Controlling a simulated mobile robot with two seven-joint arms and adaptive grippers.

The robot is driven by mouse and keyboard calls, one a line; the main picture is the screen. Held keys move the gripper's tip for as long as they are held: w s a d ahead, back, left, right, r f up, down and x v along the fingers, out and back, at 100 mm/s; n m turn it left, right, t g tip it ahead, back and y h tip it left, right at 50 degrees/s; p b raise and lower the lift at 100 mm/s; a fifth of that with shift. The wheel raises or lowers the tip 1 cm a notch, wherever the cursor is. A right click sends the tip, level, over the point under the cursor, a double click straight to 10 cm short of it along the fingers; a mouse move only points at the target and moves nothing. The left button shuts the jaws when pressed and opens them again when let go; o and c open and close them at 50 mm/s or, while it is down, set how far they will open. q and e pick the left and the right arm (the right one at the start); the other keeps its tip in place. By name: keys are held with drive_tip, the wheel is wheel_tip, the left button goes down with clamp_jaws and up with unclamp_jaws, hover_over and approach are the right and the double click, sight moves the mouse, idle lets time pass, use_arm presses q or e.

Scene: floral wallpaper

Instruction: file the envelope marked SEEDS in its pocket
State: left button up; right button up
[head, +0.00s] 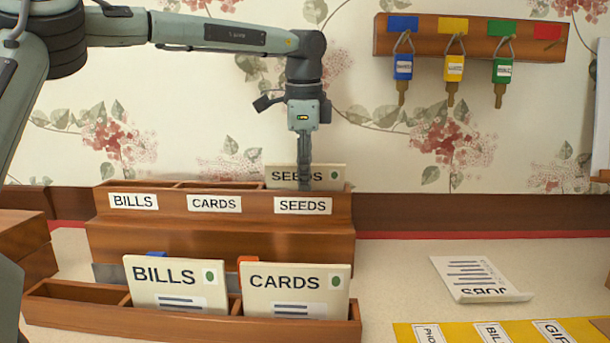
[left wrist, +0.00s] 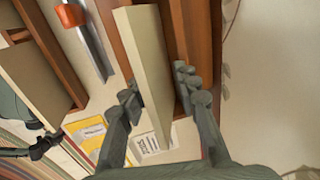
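The cream SEEDS envelope (head: 275,175) stands in the SEEDS pocket, at the right of the wooden pocket rack (head: 150,231), its top showing above the front wall. The SEEDS label (head: 303,206) is on that pocket's front. My left gripper (head: 305,183) is at the envelope's top edge, pointing down, and hides part of its lettering. The envelope's lower part is hidden.
A low front rack (head: 75,293) holds the BILLS envelope (head: 175,285) and the CARDS envelope (head: 295,291). A curled paper (head: 480,278) and a yellow labelled strip (head: 410,332) lie at right.

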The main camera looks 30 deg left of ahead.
use_arm(q)
wheel_tip(320, 180, up, 12)
drive_tip(key=s+d, duration=0.1)
drive_tip(key=s, duration=0.1)
drive_tip(key=shift+d, duration=0.15)
drive_tip(key=shift+f, duration=0.2)
idle(0.5)
